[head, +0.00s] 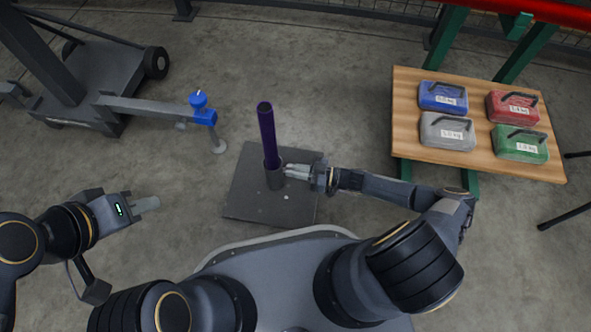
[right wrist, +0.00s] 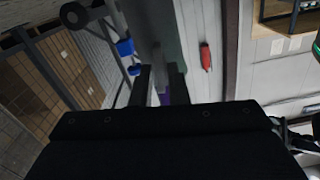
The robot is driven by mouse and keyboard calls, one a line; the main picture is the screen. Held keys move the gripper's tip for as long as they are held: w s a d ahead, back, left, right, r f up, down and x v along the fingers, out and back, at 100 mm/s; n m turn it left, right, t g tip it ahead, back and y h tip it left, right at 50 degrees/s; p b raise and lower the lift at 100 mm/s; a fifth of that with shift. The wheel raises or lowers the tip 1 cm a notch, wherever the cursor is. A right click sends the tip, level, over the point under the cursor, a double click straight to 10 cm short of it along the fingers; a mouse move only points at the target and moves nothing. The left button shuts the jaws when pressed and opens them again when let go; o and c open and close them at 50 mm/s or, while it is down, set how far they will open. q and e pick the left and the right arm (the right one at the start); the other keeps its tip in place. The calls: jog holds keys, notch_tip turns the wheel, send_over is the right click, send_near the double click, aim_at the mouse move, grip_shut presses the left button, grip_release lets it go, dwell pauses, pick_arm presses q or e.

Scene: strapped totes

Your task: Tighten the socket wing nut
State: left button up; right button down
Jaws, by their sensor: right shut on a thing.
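A purple tube (head: 267,135) stands nearly upright in a short dark socket (head: 275,178) on a square dark base plate (head: 245,194). My right gripper (head: 288,171) reaches the socket's right side and is shut there on the socket wing nut, which its fingers hide. In the right wrist view, the fingers (right wrist: 160,88) have a bit of purple (right wrist: 164,98) between them, and the nut cannot be made out. My left gripper (head: 147,204) is over bare floor left of the plate, apart from everything.
A wheeled grey stand (head: 85,75) at the upper left carries an arm with a blue clamp (head: 203,112). A wooden table (head: 410,110) at the right bears several coloured weight cases (head: 447,130). Floor between plate and table is clear, apart from my right arm.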

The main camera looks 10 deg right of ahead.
jog(key=shift+m, duration=0.3)
jog(key=shift+f+m, duration=0.2)
jog(key=shift+m, duration=5.15)
jog(key=shift+f+m, duration=0.15)
jog(key=shift+m, duration=5.15)
jog(key=shift+f+m, duration=0.2)
jog(key=shift+m, duration=5.15)
jog(key=c, duration=1.6)
grip_release()
